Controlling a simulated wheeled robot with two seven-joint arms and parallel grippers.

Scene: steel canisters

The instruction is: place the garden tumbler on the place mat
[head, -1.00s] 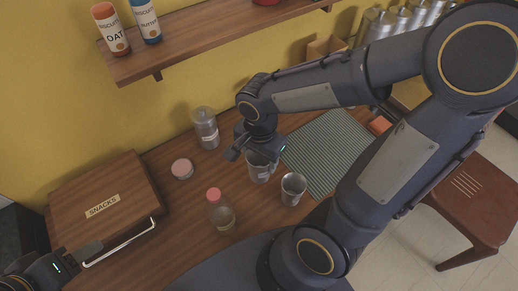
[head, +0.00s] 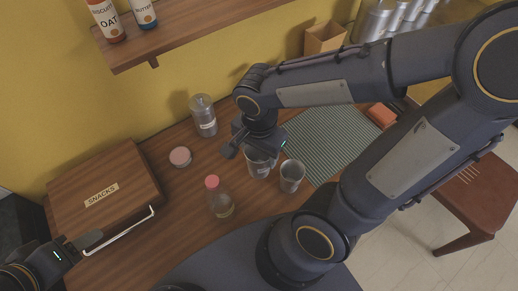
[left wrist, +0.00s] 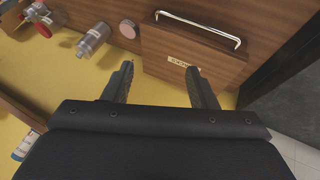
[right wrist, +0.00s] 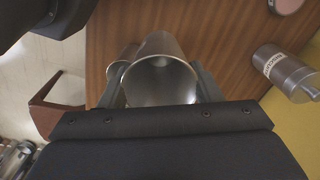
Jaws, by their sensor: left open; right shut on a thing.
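A steel tumbler with a pale label (head: 259,167) is in my right gripper (head: 252,152), which is shut on it; I cannot read the label. I cannot tell whether its base touches the table. In the right wrist view the tumbler (right wrist: 160,46) sits mouth towards me between the fingers. A second steel tumbler (head: 292,177) stands close beside it, to the right, partly hidden in the right wrist view. The striped grey-green place mat (head: 322,135) lies to the right and is bare where visible. My left gripper (left wrist: 157,80) is open and empty near the snacks box.
A pink-capped bottle (head: 220,203), a round pink-topped tin (head: 180,157) and a steel canister (head: 203,118) stand left of the tumblers. The wooden snacks box (head: 103,187) is farther left. An orange block (head: 382,115) is beyond the mat. A shelf (head: 195,38) overhangs the back.

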